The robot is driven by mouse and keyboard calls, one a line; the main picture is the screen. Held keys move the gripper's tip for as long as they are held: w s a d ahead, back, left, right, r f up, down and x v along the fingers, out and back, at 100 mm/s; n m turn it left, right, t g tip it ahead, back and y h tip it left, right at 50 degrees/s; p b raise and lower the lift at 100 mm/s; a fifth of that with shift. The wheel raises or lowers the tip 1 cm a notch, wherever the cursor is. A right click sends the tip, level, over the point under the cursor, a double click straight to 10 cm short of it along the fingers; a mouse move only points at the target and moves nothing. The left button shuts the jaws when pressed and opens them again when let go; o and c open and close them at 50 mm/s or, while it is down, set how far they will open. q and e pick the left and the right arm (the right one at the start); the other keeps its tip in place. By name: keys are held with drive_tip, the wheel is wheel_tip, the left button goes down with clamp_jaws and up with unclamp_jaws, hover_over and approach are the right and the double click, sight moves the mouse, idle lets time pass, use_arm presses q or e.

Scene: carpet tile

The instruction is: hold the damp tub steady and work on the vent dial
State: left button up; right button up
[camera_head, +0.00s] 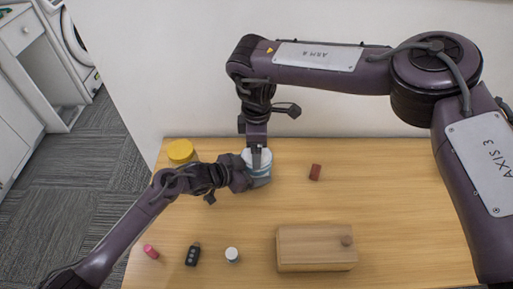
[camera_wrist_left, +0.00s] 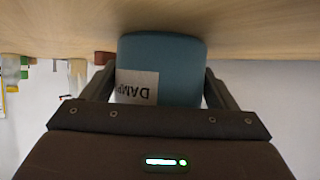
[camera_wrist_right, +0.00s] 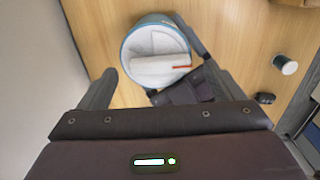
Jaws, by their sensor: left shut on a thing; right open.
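The damp tub (camera_head: 262,179) is blue-teal with a white top and stands on the wooden table. In the left wrist view the tub (camera_wrist_left: 178,62) shows a pale label reading "DAMP", upside down. My left gripper (camera_wrist_left: 157,88) is shut on its sides; it also shows in the head view (camera_head: 243,179). The vent dial (camera_wrist_right: 160,70) is a raised white bar across the round white lid, with an orange mark at its right end. My right gripper (camera_wrist_right: 157,80) is open above the lid, pointing down. Whether its fingers touch the dial I cannot tell.
A yellow-lidded jar (camera_head: 181,150) stands left of the tub, a red block (camera_head: 315,172) to its right. A wooden box with a knob (camera_head: 310,262) lies at the front. The table's right side is clear.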

drive_tip(key=shift+f, duration=0.9)
drive_tip(key=shift+c, duration=0.2)
drive_tip(key=c, duration=1)
drive_tip(key=shift+o, duration=0.2)
drive_tip(key=shift+n, duration=0.3)
drive_tip(key=n, duration=0.5)
drive_tip(key=shift+d, duration=0.15)
drive_tip(key=n, duration=0.6)
drive_tip(key=shift+w+d, duration=0.1)
drive_tip(key=shift+w, duration=0.05)
use_arm(q)
drive_tip(key=shift+f, duration=0.1)
use_arm(e)
drive_tip(key=shift+n, duration=0.3)
